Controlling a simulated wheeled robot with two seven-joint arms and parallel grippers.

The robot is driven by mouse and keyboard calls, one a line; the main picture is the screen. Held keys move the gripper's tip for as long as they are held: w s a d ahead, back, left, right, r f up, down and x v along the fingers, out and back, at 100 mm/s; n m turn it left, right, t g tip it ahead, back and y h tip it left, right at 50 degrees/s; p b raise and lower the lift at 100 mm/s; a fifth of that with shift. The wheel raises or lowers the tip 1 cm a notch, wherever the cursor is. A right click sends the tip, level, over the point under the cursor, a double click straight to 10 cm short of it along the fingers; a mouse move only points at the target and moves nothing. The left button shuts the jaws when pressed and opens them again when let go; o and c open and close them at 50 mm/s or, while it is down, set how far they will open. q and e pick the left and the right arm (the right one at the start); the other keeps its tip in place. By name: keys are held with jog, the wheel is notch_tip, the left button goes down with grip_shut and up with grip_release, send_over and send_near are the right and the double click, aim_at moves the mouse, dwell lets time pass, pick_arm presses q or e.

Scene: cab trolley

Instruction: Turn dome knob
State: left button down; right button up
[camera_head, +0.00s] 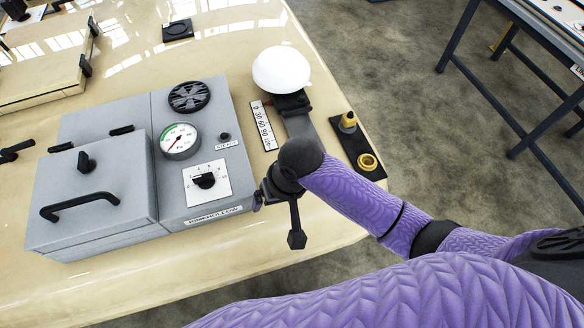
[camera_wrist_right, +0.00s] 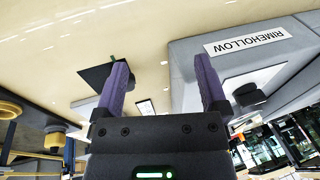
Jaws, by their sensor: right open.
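A smooth white dome (camera_head: 282,70) sits on a dark base at the back right of the table, beside a white scale strip (camera_head: 263,125) with numbers. A black knob (camera_head: 204,181) on a white dial plate is on the grey box; it also shows in the right wrist view (camera_wrist_right: 248,95). I cannot tell for sure which is the dome knob; the white dome fits best. My right gripper (camera_head: 262,196) is near the front right of the box, in front of the dome and apart from it. In the right wrist view its purple fingers (camera_wrist_right: 161,75) are spread, with nothing held. My left gripper is not in view.
The grey box (camera_head: 178,195) carries a gauge (camera_head: 180,140), a round vent (camera_head: 189,97) and a black handle (camera_head: 80,207). A black plate (camera_head: 358,148) with brass parts lies along the table's right edge. A beige case (camera_head: 40,70) is at the far left.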

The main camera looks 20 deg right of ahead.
jog(key=w+d+r+m+g+h+p, duration=0.1)
jog(key=w+d+r+m+h, duration=0.25)
jog(key=w+r, duration=0.2)
jog(key=shift+y, duration=0.25)
jog(key=f+b, duration=0.1)
jog(key=f, duration=0.2)
jog(key=f+b, duration=0.1)
jog(key=f, duration=0.2)
jog(key=d+f+b, duration=0.1)
jog(key=f, duration=0.1)
jog(key=shift+d+f, duration=0.1)
jog(key=shift+f, duration=0.3)
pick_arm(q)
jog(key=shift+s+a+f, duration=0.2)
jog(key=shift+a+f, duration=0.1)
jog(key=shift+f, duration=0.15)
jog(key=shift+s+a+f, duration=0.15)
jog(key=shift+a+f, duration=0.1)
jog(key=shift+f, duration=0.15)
pick_arm(e)
jog(key=shift+w, duration=0.1)
grip_shut()
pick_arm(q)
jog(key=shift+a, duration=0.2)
